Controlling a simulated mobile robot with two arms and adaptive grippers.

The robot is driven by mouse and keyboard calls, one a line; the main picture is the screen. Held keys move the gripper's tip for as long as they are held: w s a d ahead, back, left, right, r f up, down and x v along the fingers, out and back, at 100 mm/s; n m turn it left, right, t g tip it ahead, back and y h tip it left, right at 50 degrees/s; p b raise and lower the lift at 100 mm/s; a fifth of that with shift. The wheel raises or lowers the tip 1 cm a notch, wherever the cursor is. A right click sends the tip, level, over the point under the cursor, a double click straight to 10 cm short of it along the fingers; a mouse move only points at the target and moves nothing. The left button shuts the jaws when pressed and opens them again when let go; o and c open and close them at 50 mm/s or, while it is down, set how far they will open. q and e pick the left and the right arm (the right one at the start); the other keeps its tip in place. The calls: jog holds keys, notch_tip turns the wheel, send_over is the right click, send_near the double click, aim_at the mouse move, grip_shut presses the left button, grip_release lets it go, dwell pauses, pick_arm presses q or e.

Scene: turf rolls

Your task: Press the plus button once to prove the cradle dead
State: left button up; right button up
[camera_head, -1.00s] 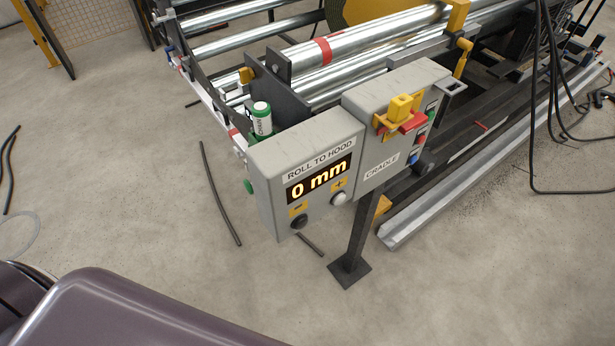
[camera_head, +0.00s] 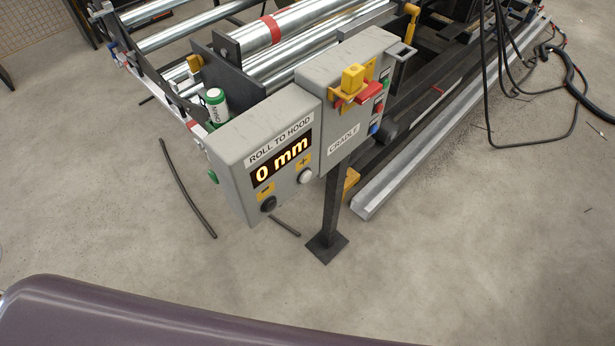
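The grey "ROLL TO HOOD" box (camera_head: 232,150) stands at the picture's centre-left, its lit display (camera_head: 281,158) reading 0 mm. Below the display are a white button (camera_head: 305,176) under a yellow plus label (camera_head: 303,163) and a black button (camera_head: 268,204) under a yellow minus label (camera_head: 265,191). The grey "CRADLE" box (camera_head: 345,117) joins it on the right. A yellow block with a red part (camera_head: 354,84) is fitted on its front. The cradle's metal rollers (camera_head: 290,58) lie behind. Neither gripper shows.
A dark post (camera_head: 331,205) on a square foot carries the boxes. A pale rail (camera_head: 400,180) runs along the floor to the right, with black cables (camera_head: 500,70) beyond. Loose dark rods (camera_head: 185,185) lie on the floor. The concrete floor in front is mostly clear.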

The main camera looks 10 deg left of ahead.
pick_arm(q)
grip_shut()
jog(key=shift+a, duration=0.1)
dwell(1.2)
